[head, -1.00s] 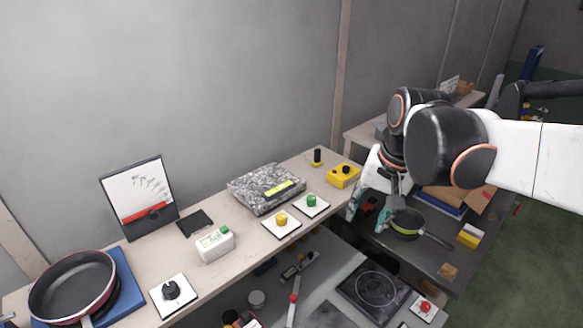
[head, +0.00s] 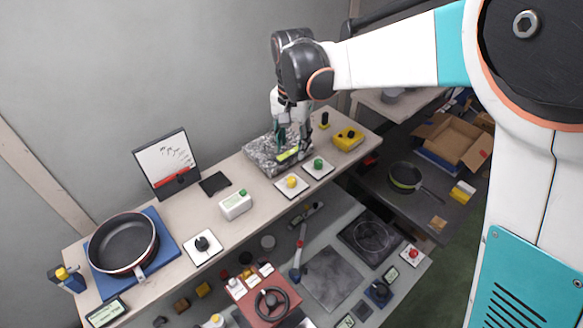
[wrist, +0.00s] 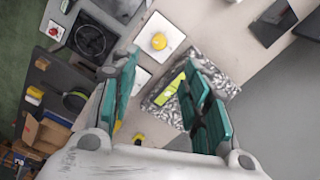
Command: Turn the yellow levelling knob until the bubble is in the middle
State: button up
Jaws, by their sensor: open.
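The yellow levelling knob (head: 292,181) sits on a white square plate on the bench, in front of the granite block. It also shows in the wrist view (wrist: 158,41), beyond my fingertips. The granite block (head: 262,150) carries a yellow-green bubble vial (head: 288,155); where the bubble lies is too small to tell. In the wrist view the vial (wrist: 170,89) shows partly between my fingers. My gripper (head: 292,140) is open and empty above the granite block, behind the yellow knob and apart from it.
A green knob (head: 318,164) on a similar plate stands just right of the yellow one. A yellow box (head: 348,138) with a black knob is further right. A white box with a green button (head: 236,204) stands left. A gauge panel (head: 167,163) stands at the back.

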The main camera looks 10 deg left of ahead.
aim_at(292, 179)
notch_tip(292, 179, down, 13)
jog(key=shift+w+p, duration=0.1)
jog(key=shift+p, duration=0.9)
jog(key=shift+c, duration=0.3)
grip_shut()
